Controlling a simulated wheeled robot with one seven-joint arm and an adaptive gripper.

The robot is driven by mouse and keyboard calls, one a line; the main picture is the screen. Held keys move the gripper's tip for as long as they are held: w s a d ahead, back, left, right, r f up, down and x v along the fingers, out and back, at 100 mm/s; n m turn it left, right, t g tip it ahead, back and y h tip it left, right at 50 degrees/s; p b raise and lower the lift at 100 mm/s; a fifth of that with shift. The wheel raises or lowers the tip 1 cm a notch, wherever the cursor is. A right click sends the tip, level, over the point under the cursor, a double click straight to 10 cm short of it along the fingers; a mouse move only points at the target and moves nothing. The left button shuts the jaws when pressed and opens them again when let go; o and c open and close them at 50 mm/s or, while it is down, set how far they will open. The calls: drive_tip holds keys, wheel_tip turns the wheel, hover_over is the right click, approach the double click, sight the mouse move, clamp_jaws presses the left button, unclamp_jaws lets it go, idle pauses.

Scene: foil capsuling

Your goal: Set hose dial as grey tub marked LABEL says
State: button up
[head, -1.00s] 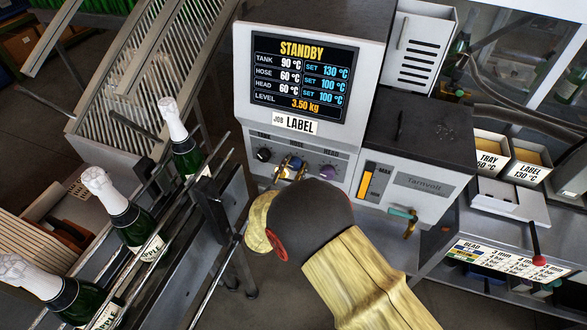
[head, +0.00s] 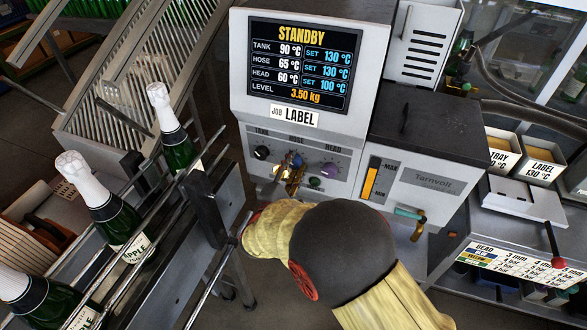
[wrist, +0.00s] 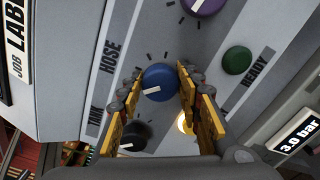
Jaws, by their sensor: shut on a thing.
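The blue hose dial (wrist: 160,82) sits between my gripper's yellow fingers (wrist: 158,88) in the wrist view, its white pointer tilted slightly. In the head view the gripper (head: 291,176) is at the machine's control panel, shut on the dial, which is partly hidden there. The machine's screen (head: 300,62) reads STANDBY, with hose at 65 °C and set 130 °C. Tank set is 130 °C, head set 100 °C. A plate below reads JOB LABEL. The grey tub marked LABEL (head: 541,170) at the right reads 130 °C.
The black tank dial (wrist: 128,137) and purple head dial (head: 329,170) flank the hose dial. A green ready button (wrist: 237,60) is close by. A TRAY tub (head: 501,157) stands beside the LABEL tub. Foil-topped bottles (head: 110,215) stand on the rail at left.

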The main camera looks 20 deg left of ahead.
drive_tip(key=shift+f, duration=0.1)
idle(0.3)
drive_tip(key=o, duration=1.2)
drive_tip(key=shift+c, duration=0.2)
drive_tip(key=s, duration=1.2)
drive_tip(key=shift+a, duration=0.45)
